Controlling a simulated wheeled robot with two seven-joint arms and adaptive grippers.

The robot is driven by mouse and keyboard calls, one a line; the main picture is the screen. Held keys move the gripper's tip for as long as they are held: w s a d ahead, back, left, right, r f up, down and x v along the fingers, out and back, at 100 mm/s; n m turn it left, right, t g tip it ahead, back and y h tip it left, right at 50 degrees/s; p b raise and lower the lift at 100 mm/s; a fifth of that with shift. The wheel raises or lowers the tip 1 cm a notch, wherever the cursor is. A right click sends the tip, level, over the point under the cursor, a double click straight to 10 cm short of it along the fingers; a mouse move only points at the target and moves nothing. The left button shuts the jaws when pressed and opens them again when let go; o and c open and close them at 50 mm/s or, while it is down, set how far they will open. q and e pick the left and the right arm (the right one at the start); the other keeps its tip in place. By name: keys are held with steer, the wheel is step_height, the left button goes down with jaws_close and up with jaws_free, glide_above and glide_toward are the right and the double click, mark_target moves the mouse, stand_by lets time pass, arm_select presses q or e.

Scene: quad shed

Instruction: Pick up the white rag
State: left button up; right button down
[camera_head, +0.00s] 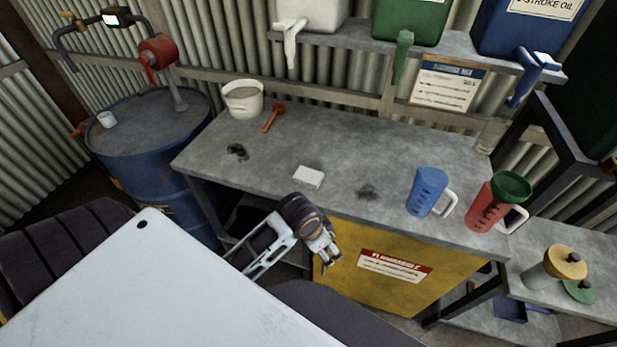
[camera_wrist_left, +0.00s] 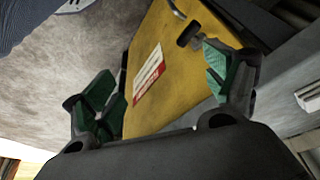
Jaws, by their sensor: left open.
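The white rag (camera_head: 308,177) is a small, flat white folded block lying on the grey workbench top (camera_head: 330,145), near its front edge. My left gripper (camera_head: 325,258) is in front of the bench, below and slightly right of the rag in the head view, before the yellow cabinet. In the left wrist view, the left gripper (camera_wrist_left: 163,95) has its green-padded fingers spread wide with nothing between them. A white piece (camera_wrist_left: 308,97) at the right edge of that view appears to be the rag, partly cut off. My right gripper is not in view.
The yellow cabinet (camera_head: 345,285) stands under the bench. A blue jug (camera_head: 427,190) and a red jug (camera_head: 487,208) stand at the right, a white bucket (camera_head: 243,99) and red tool (camera_head: 273,118) at the back left. Dark stains lie beside the rag; bench space around it is clear.

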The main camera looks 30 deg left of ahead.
arm_select(q)
steer(key=shift+w+d+r+m+g, duration=0.6)
steer(key=shift+w+r+m, duration=0.95)
steer(key=shift+w+m, duration=2)
steer(key=w+a+r+m, duration=0.1)
steer(key=w+a+r, duration=0.1)
steer(key=w+a+r+g, duration=0.1)
steer(key=w+a, duration=0.2)
steer(key=w+a+r+m+y, duration=0.1)
steer(key=w+a+r, duration=0.1)
steer(key=a, duration=0.1)
steer(key=shift+w+a+r+m, duration=0.2)
steer(key=shift+w+r+m, duration=0.05)
steer(key=shift+r+m, duration=0.1)
step_height(320, 180, up, 9)
steer(key=m+g, duration=0.1)
glide_above(307, 173)
steer(key=shift+s+f+y, duration=0.1)
steer(key=shift+f+y, duration=0.05)
steer(key=shift+y, duration=0.15)
steer(key=shift+f, duration=0.15)
steer(key=shift+f, duration=4.2)
steer(key=shift+f+p, duration=0.1)
steer(key=shift+p, duration=0.2)
